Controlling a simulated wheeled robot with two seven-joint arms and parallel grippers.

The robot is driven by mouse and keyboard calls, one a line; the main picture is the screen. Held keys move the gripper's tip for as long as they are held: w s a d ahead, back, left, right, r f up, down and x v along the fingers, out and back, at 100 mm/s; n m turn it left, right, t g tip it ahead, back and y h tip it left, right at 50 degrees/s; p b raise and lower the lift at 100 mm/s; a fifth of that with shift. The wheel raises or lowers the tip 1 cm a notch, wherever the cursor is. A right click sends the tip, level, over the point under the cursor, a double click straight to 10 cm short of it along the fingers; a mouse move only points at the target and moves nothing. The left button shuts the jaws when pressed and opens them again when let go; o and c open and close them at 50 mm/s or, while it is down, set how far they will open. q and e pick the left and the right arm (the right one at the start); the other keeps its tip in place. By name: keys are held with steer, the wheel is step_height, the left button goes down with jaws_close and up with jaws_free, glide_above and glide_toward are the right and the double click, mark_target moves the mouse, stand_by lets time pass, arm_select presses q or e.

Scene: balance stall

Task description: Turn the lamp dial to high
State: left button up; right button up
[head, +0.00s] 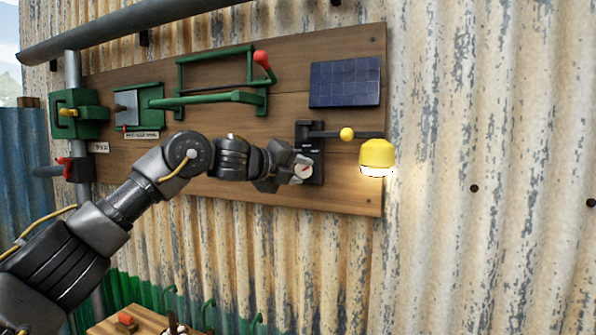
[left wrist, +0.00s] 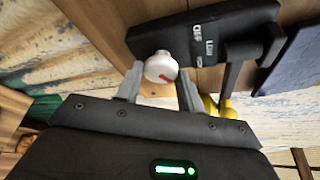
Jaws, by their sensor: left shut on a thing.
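The lamp dial (left wrist: 160,66) is a small white round knob with a red mark, on a black switch plate (left wrist: 203,40) with printed labels. In the head view the dial (head: 303,170) sits at the lower part of the black plate (head: 311,137). My left gripper (head: 296,169) is shut on the dial, with one finger on each side in the left wrist view (left wrist: 160,82). The red mark slants to the lower right there; which label it matches I cannot tell. The yellow lamp (head: 377,152) hangs from a black arm and glows underneath. My right gripper is not in view.
The wooden board (head: 345,195) on the corrugated wall also carries a solar panel (head: 345,82), a green frame with a red-knobbed lever (head: 262,58), a green latch (head: 139,105) and a green box (head: 78,112). A yellow ball (head: 347,134) sits on the lamp arm.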

arm_select(q)
steer(key=shift+f, duration=0.1)
steer(key=o, duration=1)
steer(key=shift+s+a+b, duration=0.25)
steer(key=shift+b, duration=0.15)
steer(key=b+v, duration=0.5)
steer(key=v, duration=0.5)
steer(key=shift+b, duration=0.4)
